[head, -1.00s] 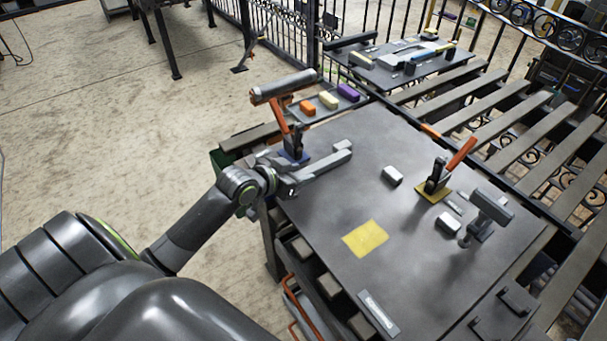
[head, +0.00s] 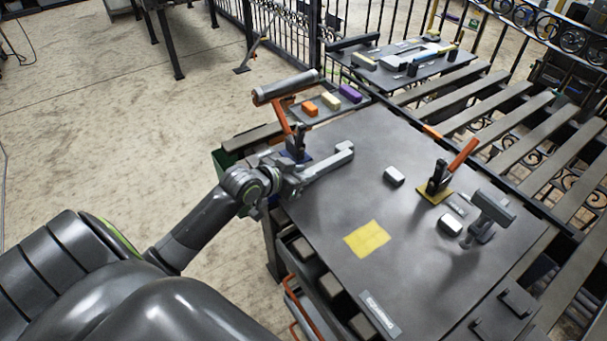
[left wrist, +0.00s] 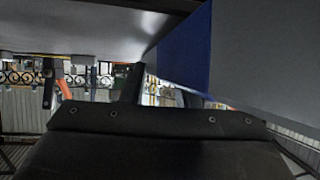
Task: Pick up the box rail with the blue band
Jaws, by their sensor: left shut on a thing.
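In the left wrist view, a grey box-shaped piece with a blue band (left wrist: 187,52) fills the upper right, very close to the camera. In the head view, a grey bar (head: 326,166) runs from my left gripper (head: 288,180) over the table's far left corner. It seems to be the box rail, but no blue band can be made out on it there. My left gripper is shut on the rail; the contact is not clear in the wrist view. My right gripper is not in view.
A clamp with an orange handle (head: 281,118) stands close beside the left gripper. Another orange-handled clamp (head: 438,182), small grey blocks (head: 394,176) and a yellow patch (head: 367,238) are on the dark table (head: 330,215). Orange, cream and purple blocks (head: 330,100) lie behind. The table's middle is mostly clear.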

